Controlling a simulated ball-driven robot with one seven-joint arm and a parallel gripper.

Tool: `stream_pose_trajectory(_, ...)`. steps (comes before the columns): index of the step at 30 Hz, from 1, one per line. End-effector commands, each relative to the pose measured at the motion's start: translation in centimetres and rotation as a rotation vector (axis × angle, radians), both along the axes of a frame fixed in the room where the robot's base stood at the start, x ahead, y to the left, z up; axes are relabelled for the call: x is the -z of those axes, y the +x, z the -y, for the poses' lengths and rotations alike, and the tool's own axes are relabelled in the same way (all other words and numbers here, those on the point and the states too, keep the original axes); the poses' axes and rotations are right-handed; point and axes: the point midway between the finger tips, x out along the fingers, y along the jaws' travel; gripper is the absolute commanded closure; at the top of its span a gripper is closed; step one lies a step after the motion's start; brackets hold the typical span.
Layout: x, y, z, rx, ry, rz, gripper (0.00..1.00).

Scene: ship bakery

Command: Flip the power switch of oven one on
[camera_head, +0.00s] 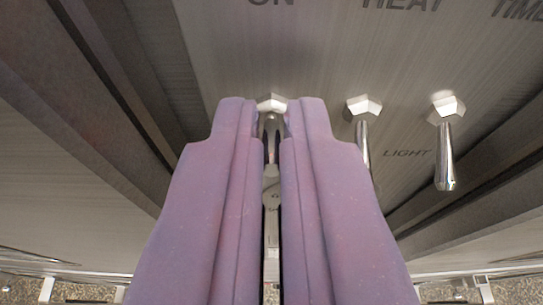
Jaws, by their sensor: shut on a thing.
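The power switch (272,103) is a metal toggle with a hexagonal nut at its base, on a brushed metal oven panel (290,50) under the partly cut-off word "ON". My gripper (271,115) has its two purple fingers on either side of this switch, shut on its lever just below the nut. Most of the lever is hidden between the fingers; the part that shows hangs downward. I cannot tell from this view which oven number the panel belongs to.
Two more toggle switches stand to the right, a nearer one (363,130) under "HEAT" and a farther one (446,150) under "TIME". Both levers point down. The word "LIGHT" is printed between them. Dark metal frame edges (110,80) run along the left.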

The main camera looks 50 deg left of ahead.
Motion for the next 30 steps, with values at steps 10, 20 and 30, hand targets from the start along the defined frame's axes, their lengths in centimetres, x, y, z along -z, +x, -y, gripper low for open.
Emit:
stream_pose_trajectory(10,-0.1,0.0,0.0,0.0,0.002,0.003,0.66)
stream_pose_trajectory(20,-0.2,-0.2,0.2,0.0,0.002,0.003,0.66)
stream_pose_trajectory(30,-2.4,-3.6,4.4,0.002,0.0,0.004,0.66)
